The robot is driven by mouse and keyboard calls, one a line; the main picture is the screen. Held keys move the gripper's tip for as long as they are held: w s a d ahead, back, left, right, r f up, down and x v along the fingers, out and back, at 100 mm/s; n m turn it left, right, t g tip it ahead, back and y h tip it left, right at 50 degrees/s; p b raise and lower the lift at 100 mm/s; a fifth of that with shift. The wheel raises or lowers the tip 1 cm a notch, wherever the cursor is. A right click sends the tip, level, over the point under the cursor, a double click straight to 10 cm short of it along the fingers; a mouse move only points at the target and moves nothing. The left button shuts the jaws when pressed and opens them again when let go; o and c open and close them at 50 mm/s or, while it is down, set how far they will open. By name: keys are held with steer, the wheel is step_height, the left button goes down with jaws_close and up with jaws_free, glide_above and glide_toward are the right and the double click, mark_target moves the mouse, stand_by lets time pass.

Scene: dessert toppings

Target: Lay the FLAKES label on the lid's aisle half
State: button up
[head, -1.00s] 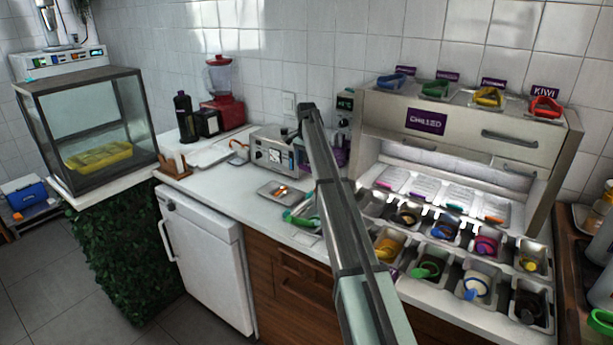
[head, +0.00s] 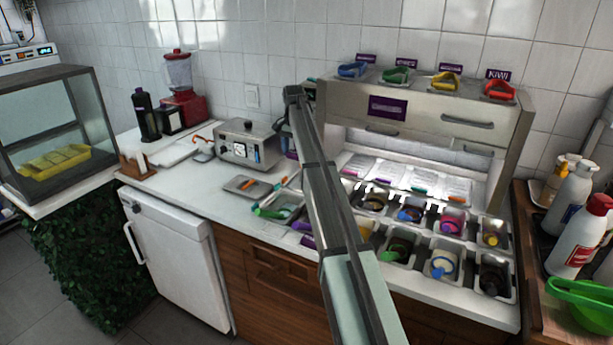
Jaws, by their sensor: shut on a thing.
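My arm (head: 337,215) reaches up and away across the middle of the head view to a dark far end. My gripper's fingers cannot be made out; they are hidden behind or beyond the arm, and so is anything between them. I cannot pick out a FLAKES label; the small purple tags in view are mostly too small to read. A purple plate (head: 388,107) is on the front of the steel chilled unit (head: 345,107). I cannot tell which surface is the lid or its aisle half.
Several topping pans with coloured scoops, including a blue one (head: 410,214), fill the right counter. A steel toaster-like machine (head: 245,147) and a small tray (head: 247,185) stand left of my arm. Bottles (head: 573,215) crowd the right edge. The counter's front left is partly clear.

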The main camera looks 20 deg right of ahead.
steer(key=shift+s+d+f, duration=0.85)
steer(key=shift+s+f, duration=0.25)
step_height(320, 180, down, 5)
steer(key=shift+r, duration=0.1)
steer(key=shift+f, duration=2.2)
steer(key=shift+f, duration=0.1)
steer(key=o, duration=1)
step_height(320, 180, up, 12)
steer(key=shift+r, duration=0.15)
